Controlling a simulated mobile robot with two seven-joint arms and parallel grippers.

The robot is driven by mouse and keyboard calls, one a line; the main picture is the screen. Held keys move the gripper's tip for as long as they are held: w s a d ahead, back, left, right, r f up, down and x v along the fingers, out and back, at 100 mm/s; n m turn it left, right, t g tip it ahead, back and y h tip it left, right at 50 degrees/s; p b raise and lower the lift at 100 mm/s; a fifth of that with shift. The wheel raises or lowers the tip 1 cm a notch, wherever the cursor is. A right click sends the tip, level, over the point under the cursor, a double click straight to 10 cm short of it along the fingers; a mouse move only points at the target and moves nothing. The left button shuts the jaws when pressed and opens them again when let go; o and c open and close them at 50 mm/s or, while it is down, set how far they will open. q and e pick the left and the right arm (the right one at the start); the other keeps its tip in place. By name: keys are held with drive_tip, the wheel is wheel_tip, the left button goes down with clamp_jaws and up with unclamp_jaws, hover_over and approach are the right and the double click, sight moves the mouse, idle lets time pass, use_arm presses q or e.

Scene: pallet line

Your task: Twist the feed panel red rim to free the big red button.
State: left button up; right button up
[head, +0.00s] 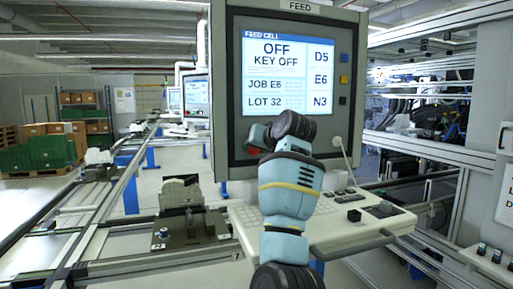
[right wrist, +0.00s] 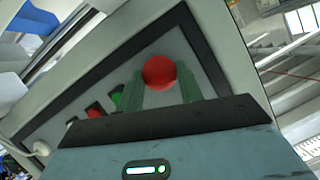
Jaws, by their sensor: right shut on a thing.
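The feed panel (head: 356,38) stands ahead, its screen (head: 290,75) reading "OFF KEY OFF". In the right wrist view the round red button with its red rim (right wrist: 159,72) is on the panel face, between the two greenish fingers of my right gripper (right wrist: 164,84). The gripper is shut on the red rim; rim and button cannot be told apart here. In the head view my right gripper (head: 257,142) is at the panel's lower left, mostly hidden by my wrist, with a bit of red showing. My left gripper is not in view.
A keyboard shelf (head: 345,228) juts out below the panel, under my right arm. Blue, yellow and black buttons (head: 344,79) line the panel's right side. A conveyor (head: 95,235) runs at the left. Smaller green and red controls (right wrist: 117,98) sit beside the gripper.

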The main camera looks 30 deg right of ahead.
drive_tip(key=shift+d+f+m+t+y, duration=0.1)
drive_tip(key=shift+m+t+y, duration=0.3)
drive_tip(key=shift+m, duration=0.5)
drive_tip(key=shift+d+m+t+y, duration=0.1)
drive_tip(key=shift+m+t+y, duration=0.1)
drive_tip(key=shift+m+y, duration=0.55)
drive_tip(key=shift+m, duration=0.25)
drive_tip(key=o, duration=1)
drive_tip(key=shift+s, duration=0.1)
drive_tip(key=v, duration=0.7)
drive_tip(key=shift+s, duration=0.35)
